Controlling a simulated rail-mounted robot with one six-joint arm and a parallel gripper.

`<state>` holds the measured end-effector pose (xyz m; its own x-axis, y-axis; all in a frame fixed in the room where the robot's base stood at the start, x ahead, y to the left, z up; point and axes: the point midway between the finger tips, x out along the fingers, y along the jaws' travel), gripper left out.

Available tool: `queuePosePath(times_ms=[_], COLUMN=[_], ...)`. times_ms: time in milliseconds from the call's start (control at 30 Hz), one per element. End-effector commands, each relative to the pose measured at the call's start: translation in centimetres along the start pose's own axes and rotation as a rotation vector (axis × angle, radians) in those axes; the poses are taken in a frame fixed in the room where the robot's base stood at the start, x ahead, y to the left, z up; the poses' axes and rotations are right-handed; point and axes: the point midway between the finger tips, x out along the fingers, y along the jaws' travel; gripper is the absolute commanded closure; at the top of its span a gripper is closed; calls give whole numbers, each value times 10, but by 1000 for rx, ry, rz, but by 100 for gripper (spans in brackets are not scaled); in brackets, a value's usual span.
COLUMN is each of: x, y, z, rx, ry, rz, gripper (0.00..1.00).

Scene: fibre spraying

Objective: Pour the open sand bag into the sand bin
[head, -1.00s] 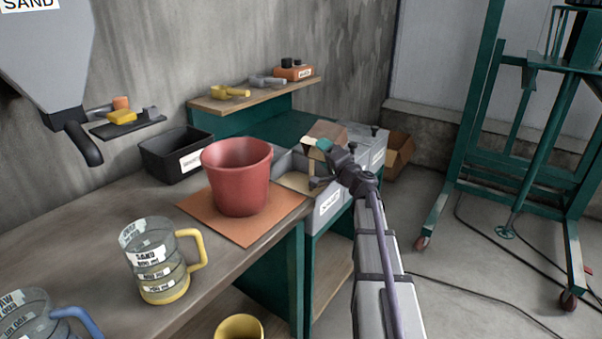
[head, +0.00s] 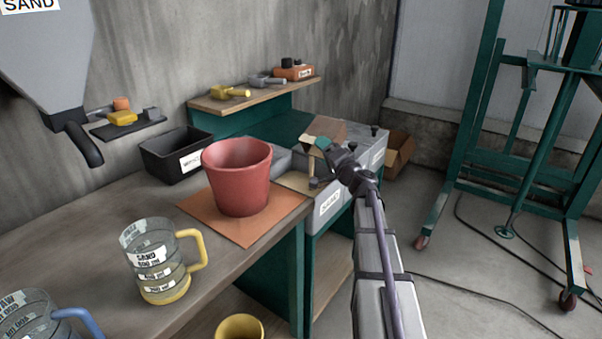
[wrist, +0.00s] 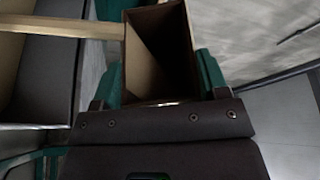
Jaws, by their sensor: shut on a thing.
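My gripper (head: 322,146) is above the right part of the grey sand bin (head: 328,204), which stands past the table's right end. In the wrist view its teal fingers (wrist: 160,82) are shut on the open brown sand bag (wrist: 160,50). I see into the bag's mouth; its inner walls look brown. In the head view the bag (head: 327,127) shows tilted behind the gripper. A thin tan strip (head: 309,162) runs down from there to the bin. It crosses the bin in the wrist view (wrist: 65,27); whether it is falling sand I cannot tell for certain.
A red bucket (head: 238,180) stands on an orange mat (head: 262,228) left of the bin. A black labelled bin (head: 166,155) is behind it. A clear sand jug (head: 150,255) stands nearer. A green frame (head: 535,180) is at right, with cables on the floor.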

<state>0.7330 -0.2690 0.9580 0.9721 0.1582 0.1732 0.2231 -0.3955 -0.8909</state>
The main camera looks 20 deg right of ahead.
Motion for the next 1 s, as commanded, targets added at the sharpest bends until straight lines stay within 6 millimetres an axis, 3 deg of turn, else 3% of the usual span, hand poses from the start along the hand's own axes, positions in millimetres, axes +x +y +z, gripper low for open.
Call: queuePosePath(times_ms=[1000], x=[1], y=[-11], z=[-1], rx=[-103], ry=[0], rz=[-43], gripper=[100])
